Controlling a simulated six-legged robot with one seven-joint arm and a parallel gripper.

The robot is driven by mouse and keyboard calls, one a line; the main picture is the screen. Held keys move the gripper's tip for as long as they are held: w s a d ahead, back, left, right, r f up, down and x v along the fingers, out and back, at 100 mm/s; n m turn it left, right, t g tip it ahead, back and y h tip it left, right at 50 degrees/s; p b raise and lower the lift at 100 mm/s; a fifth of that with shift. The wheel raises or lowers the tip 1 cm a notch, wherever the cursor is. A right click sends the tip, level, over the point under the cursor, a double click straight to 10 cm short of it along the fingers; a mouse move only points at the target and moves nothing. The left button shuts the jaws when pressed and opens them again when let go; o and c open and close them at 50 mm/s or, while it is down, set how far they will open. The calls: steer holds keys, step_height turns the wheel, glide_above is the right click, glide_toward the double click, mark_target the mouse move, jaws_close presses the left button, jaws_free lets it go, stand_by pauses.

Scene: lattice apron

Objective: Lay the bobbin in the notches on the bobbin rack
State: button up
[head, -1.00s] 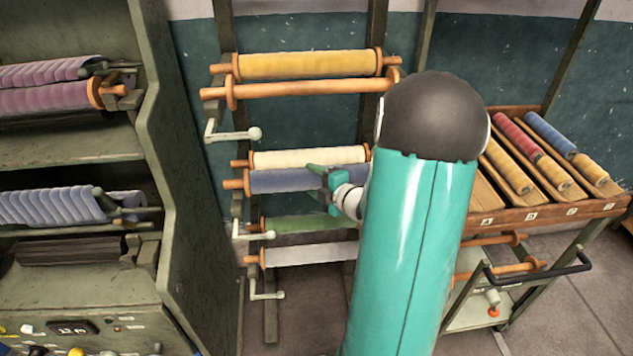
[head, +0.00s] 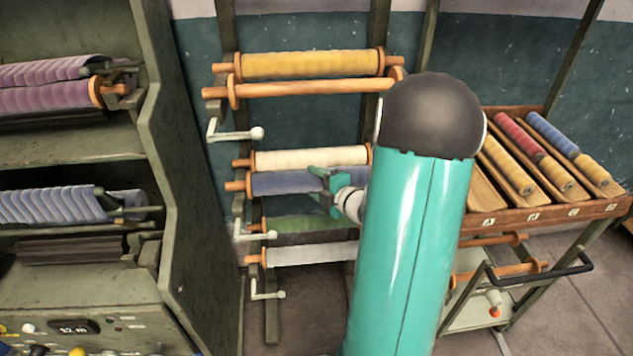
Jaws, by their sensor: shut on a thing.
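My gripper (head: 322,187), with teal fingers, is at the front of the bobbin rack (head: 381,20), a dark upright frame. Its fingers are shut on the blue bobbin (head: 282,183), near the middle of its length. The blue bobbin lies level just below and in front of a cream bobbin (head: 300,158). Its left orange end (head: 235,186) sticks out at the rack's left side. My arm hides its right end, and the fingers hide part of its middle. I cannot tell whether it rests in the notches.
Above are a yellow bobbin (head: 310,64) and a bare orange spindle (head: 310,88); below are green (head: 295,224) and pale grey (head: 310,254) ones. Pale crank handles (head: 236,135) jut out at left. A green machine (head: 165,170) stands close left, a trolley (head: 545,222) of small spools right.

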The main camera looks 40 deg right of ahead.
steer(key=shift+f, duration=1.5)
stand_by(0.8)
steer(key=o, duration=1.4)
steer(key=shift+s, duration=0.15)
steer(key=v, duration=1.3)
steer(key=shift+s+r, duration=0.1)
steer(key=shift+s, duration=0.2)
